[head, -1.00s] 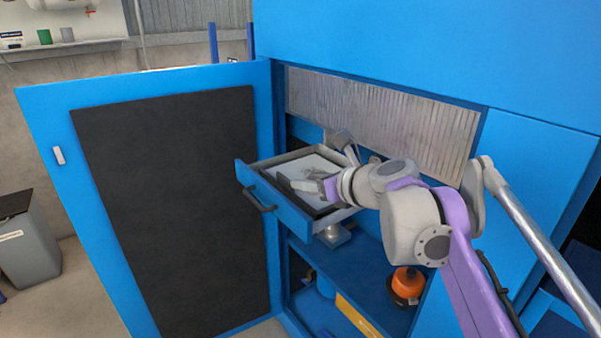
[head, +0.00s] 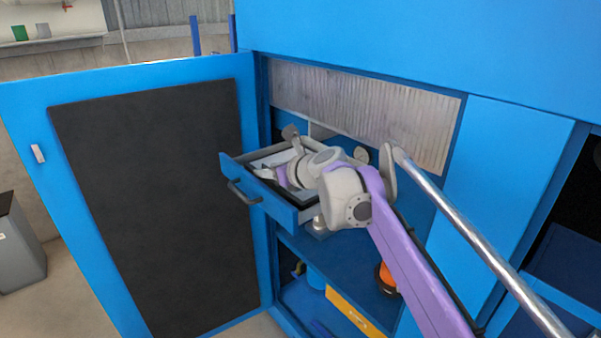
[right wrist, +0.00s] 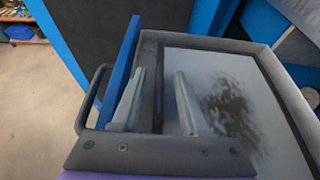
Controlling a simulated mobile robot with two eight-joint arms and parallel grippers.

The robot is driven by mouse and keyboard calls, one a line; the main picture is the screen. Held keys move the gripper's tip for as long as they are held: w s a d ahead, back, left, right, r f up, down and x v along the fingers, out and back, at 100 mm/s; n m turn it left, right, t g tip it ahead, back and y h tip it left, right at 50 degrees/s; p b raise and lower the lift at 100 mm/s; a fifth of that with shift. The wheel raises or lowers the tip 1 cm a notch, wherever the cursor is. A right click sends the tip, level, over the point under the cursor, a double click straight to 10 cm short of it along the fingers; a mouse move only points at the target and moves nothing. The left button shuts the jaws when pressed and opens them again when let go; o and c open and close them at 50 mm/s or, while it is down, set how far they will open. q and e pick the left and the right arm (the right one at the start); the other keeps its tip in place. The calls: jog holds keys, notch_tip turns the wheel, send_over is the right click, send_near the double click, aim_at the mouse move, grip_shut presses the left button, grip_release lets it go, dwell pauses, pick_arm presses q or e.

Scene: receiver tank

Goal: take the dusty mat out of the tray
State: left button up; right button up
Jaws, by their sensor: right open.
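The tray (head: 290,210) is a pulled-out drawer with a blue front and grey rim; it also shows in the right wrist view (right wrist: 283,75). The mat (right wrist: 240,105) lies in it, light grey with a dark brown smudge of dust and a dark strip along its left edge. In the head view my arm hides much of the mat (head: 271,160). My right gripper (right wrist: 160,75) is open and empty over the front part of the tray. Its fingers appear either side of the mat's front edge; I cannot tell how close they are to it. My left gripper is not in view.
The tray's dark handle (head: 240,192) sticks out in front. A blue door with a black panel (head: 150,200) stands open at the left. A pleated grey filter (head: 360,115) is above and behind the tray. An orange-topped item (head: 387,278) stands on the shelf below.

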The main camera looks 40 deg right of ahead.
grip_shut()
dwell(1.4)
